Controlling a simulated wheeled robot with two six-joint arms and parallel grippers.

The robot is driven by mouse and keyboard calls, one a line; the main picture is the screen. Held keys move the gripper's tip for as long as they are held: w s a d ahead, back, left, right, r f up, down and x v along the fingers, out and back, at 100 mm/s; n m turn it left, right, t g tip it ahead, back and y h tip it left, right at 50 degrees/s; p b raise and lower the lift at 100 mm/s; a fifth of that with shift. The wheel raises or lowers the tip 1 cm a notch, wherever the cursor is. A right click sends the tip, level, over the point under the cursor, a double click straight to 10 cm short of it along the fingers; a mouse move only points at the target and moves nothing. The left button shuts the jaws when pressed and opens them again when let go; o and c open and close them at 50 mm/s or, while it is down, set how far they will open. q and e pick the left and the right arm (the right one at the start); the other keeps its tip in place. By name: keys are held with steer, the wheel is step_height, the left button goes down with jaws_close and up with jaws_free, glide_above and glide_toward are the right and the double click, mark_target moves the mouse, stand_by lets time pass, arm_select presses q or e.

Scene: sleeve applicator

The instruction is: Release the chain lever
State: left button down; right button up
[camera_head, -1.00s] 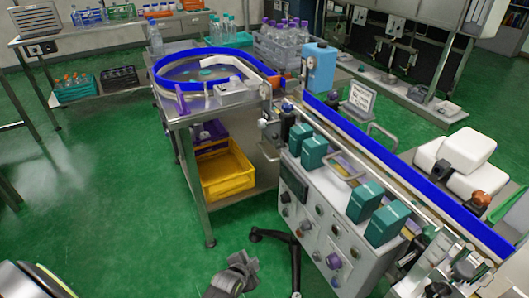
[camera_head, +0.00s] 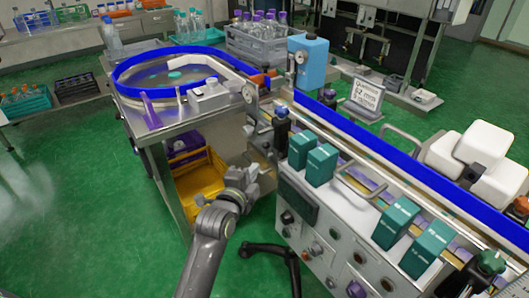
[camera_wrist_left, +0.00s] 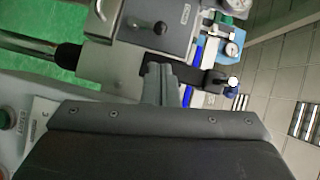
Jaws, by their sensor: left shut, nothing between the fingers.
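My left gripper (camera_head: 250,182) is at the left end of the sleeve machine (camera_head: 325,235), above the floor between the machine and the yellow bin. In the left wrist view its fingers (camera_wrist_left: 160,85) are together with nothing between them. A black-gripped bar (camera_wrist_left: 70,54) shows left of the fingers. In the head view, small metal fittings (camera_head: 258,122) sit at the machine's left end. I cannot tell which part is the chain lever. My right gripper is not in view.
A steel table (camera_head: 150,128) with a blue-rimmed turntable (camera_head: 122,72) stands at the left. A yellow bin (camera_head: 190,180) is on its lower shelf. Teal boxes (camera_head: 395,222) line the machine top. A blue guide rail (camera_head: 385,155) runs along the machine. Green floor (camera_head: 75,205) at the left is clear.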

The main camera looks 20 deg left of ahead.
arm_select(q)
glide_toward(267, 150)
steer(key=w+d+r, duration=0.1)
steer(key=w+d, duration=0.1)
steer(key=w, duration=0.4)
steer(key=shift+a+r+b, duration=0.15)
steer(key=shift+b, duration=0.15)
